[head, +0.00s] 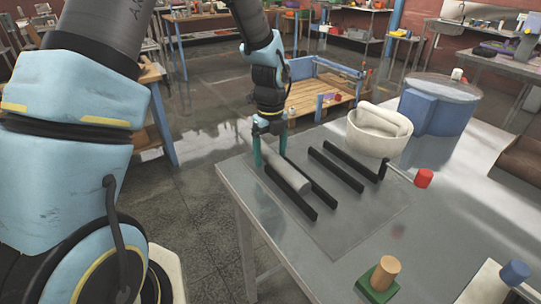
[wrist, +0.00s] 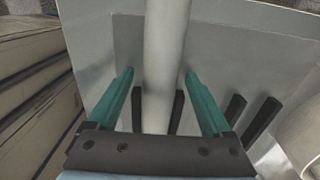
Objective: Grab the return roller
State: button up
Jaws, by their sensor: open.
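A light grey cylinder, which I take to be the return roller (head: 289,178), lies along black rails on the metal table, near its far left edge. My gripper (head: 270,158) points down at the far end of this roller. In the wrist view the roller (wrist: 165,45) runs between the two teal fingers of my gripper (wrist: 159,74). The fingers are open, one on each side, with a visible gap to the roller on both sides. The roller's part nearest the palm is hidden by the gripper body.
More black rails (head: 336,170) lie to the right of the roller. A rod with a red knob (head: 424,178), a white bowl (head: 372,142) holding a pale cylinder, and a blue drum (head: 440,105) stand further right. A green block with a wooden peg (head: 386,272) is in front.

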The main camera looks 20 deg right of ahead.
jog(key=shift+c, duration=0.2)
grip_shut()
dwell(0.4)
